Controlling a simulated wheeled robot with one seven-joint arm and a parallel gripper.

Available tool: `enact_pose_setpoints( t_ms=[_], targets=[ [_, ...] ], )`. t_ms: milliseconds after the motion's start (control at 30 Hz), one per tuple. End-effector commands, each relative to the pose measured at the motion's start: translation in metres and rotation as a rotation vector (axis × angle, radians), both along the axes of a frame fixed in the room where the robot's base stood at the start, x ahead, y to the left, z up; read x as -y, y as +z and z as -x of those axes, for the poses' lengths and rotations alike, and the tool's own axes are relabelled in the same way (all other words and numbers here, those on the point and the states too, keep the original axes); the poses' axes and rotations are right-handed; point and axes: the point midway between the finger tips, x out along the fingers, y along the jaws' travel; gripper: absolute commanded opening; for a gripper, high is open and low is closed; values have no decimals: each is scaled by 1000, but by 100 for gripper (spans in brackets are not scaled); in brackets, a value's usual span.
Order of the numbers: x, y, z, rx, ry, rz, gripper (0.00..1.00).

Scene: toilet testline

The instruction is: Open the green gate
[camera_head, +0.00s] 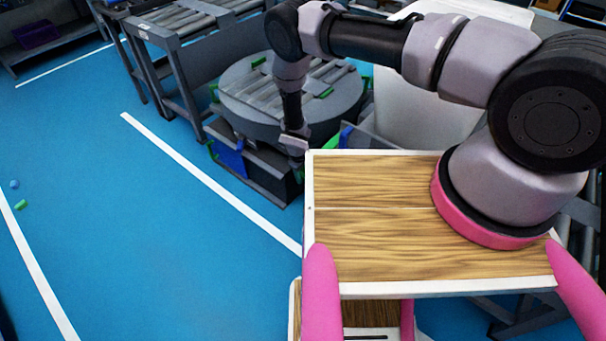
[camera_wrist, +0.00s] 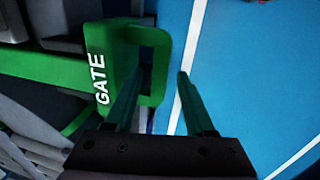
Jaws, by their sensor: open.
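The green gate (camera_wrist: 122,75), lettered "GATE", fills the upper left of the wrist view. Its green loop handle (camera_wrist: 160,62) sticks out to the right. My gripper (camera_wrist: 165,76) is open, with its two green fingers pointing at the handle. The handle's outer bar appears between the fingers, with the left finger on the loop's inner side and the right finger outside it with a gap. I cannot tell whether either finger touches the handle. In the head view my wrist (camera_head: 294,139) is low beside the round turntable; the fingertips are hidden behind my wooden top.
A grey round conveyor turntable (camera_head: 290,98) stands in the middle, with a roller conveyor (camera_head: 190,22) behind it. A blue panel (camera_head: 229,158) is on its base. The blue floor (camera_head: 130,210) with white lines is mostly clear at left, with small objects at the far left.

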Motion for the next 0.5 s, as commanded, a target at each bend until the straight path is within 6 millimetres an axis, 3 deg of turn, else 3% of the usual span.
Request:
enact_pose_setpoints(
  t_ms=[100,233,500],
  targets=[
    [0,0,0,0,0,0,51],
    [0,0,0,0,0,0,1],
    [0,0,0,0,0,0,0]
  ],
)
